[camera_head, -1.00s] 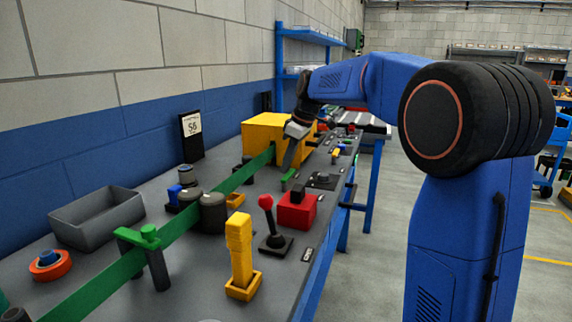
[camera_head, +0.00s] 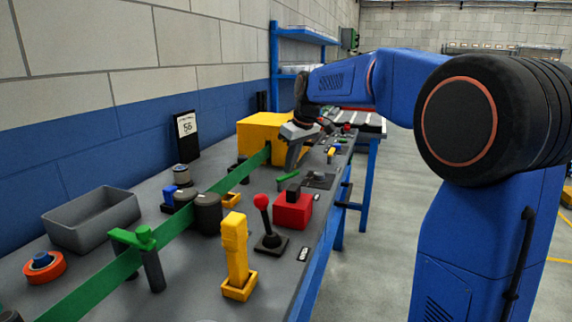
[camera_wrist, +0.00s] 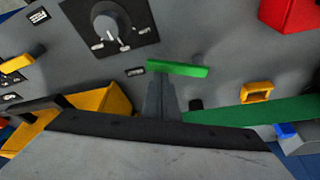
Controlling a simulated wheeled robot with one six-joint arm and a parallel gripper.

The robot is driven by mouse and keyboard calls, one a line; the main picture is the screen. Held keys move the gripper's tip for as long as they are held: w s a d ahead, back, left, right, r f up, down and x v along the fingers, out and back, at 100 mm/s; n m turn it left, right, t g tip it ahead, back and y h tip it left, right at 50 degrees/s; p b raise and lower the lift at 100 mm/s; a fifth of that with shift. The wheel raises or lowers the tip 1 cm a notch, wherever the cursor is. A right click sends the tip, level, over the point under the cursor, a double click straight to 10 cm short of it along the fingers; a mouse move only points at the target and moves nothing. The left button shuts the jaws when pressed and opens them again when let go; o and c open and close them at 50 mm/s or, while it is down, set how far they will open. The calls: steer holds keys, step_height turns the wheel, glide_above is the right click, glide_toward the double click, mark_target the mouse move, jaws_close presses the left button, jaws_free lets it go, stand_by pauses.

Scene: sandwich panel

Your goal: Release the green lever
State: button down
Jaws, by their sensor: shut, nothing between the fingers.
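The green lever (camera_head: 288,181) is a short bar handle on the grey panel, just in front of the large yellow box. It also shows in the wrist view (camera_wrist: 178,69), lying nearly level across the upper middle. My gripper (camera_head: 291,170) points down at the panel right by the lever. In the wrist view my fingers (camera_wrist: 161,82) are together and empty, with their tips just below the green bar. I cannot tell whether they touch it. The lever's base is partly hidden by my fingers.
The yellow box (camera_head: 262,131) stands close behind my gripper. A red block (camera_head: 292,211), a red-knobbed joystick (camera_head: 262,203) and a black dial plate (camera_wrist: 108,27) are nearby. A long green strip (camera_head: 190,217) runs along the panel. The floor at right is clear.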

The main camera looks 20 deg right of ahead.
steer(key=s+m, duration=0.1)
steer(key=m, duration=0.1)
steer(key=d+m+h, duration=0.1)
steer(key=shift+s+m, duration=0.4)
steer(key=s+m, duration=0.1)
steer(key=m+h, duration=0.1)
steer(key=m, duration=0.1)
steer(key=shift+s+d, duration=0.25)
steer(key=shift+s, duration=0.15)
steer(key=m, duration=0.1)
steer(key=s+m+h, duration=0.1)
steer(key=m, duration=0.1)
steer(key=s+m, duration=0.1)
steer(key=m, duration=0.1)
steer(key=shift+s+a+h, duration=0.1)
steer(key=shift+s+h, duration=0.15)
steer(key=shift+h, duration=0.15)
steer(key=shift+s+a, duration=0.1)
steer(key=shift+s, duration=0.3)
steer(key=w+d, duration=0.2)
steer(key=w, duration=0.1)
steer(key=shift+w+d+r, duration=0.15)
steer(key=shift+w+r, duration=0.05)
steer(key=shift+r, duration=0.15)
steer(key=v, duration=0.9)
steer(key=shift+s, duration=0.1)
